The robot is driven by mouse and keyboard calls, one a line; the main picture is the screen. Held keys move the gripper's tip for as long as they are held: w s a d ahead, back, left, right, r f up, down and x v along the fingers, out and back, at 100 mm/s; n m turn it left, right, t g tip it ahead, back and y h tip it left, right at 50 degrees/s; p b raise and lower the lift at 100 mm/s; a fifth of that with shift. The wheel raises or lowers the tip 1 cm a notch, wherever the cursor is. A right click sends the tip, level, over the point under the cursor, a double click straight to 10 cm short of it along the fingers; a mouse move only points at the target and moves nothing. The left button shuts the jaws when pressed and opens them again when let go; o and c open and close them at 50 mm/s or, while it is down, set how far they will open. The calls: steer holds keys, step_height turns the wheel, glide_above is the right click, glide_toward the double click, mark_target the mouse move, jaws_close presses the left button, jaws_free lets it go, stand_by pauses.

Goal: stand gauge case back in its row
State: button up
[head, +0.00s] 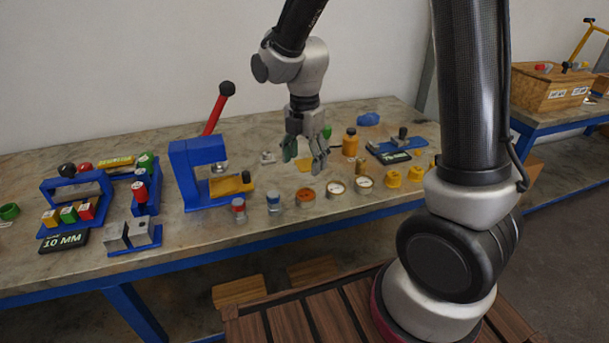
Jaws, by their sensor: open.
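My gripper (304,156) hangs open over the middle of the bench, fingers pointing down, nothing seen between them. Along the front edge stands a row of small items: a red-and-blue canister (239,210), a blue-and-silver one (274,202), a round orange-faced case (305,196), two round white-faced gauges (335,189) (364,183), and yellow pieces (393,177) (416,174). The gripper is behind and above the orange-faced case, apart from it. A flat yellow item (303,164) shows partly behind the fingers. I cannot tell which thing is the task's gauge case.
A blue press with a red lever (196,172) stands left of the gripper. Blue racks with coloured blocks (76,200) fill the bench's left. An amber bottle (350,142), a blue lump (368,119) and a blue tray (398,149) lie right.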

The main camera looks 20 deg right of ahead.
steer(key=s+d+r+m+t, duration=0.2)
steer(key=s+d+r+m, duration=0.4)
steer(key=d+r+m, duration=0.35)
steer(key=s+d+r+m+t, duration=0.1)
steer(key=s+d+r+m, duration=0.1)
steer(key=s+r+m, duration=0.2)
steer(key=s+d+r+m+t, duration=0.1)
steer(key=s+d+r+m, duration=0.2)
steer(key=s+m, duration=0.6)
steer(key=shift+d+r+m, duration=0.35)
steer(key=shift+m, duration=0.8)
